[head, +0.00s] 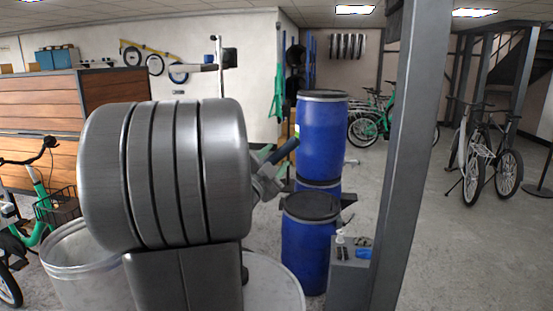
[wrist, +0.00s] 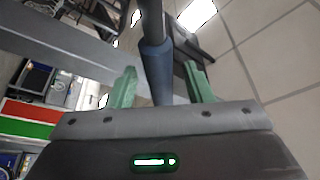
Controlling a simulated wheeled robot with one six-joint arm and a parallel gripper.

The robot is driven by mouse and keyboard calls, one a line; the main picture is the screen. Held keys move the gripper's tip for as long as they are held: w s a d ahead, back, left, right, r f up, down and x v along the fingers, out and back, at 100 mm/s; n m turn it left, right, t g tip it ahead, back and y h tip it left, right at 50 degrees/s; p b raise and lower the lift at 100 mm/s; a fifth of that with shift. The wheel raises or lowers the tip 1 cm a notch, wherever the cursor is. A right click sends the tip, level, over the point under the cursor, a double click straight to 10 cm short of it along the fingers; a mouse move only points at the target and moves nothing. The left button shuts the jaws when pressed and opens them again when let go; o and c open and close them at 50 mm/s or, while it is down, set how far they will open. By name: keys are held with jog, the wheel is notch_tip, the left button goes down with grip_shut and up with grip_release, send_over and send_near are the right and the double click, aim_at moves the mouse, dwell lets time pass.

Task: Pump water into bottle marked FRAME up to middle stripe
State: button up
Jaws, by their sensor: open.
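My gripper (wrist: 160,76) is open in the wrist view, its two green fingers apart. A dark blue-grey rod with a thicker grip (wrist: 156,62) lies between the fingers, with a gap visible on the right; I cannot tell whether it touches the left one. In the head view my gripper (head: 268,176) is partly hidden by my arm, beside the blue barrels, and a dark rod (head: 284,151) slants up from it. A small white bottle (head: 340,238) stands on a grey stand. No FRAME marking, stripe or water level is readable.
A tall blue barrel (head: 321,138) and a lower, lidded blue barrel (head: 306,250) stand close to my gripper. A grey post (head: 408,140) rises to their right. A blue item (head: 363,254) lies on the stand. Floor (head: 470,250) at right is clear. Bikes (head: 484,155) stand behind.

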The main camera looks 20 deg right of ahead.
jog(key=b+v, duration=0.2)
jog(key=v, duration=1)
jog(key=shift+s, duration=0.2)
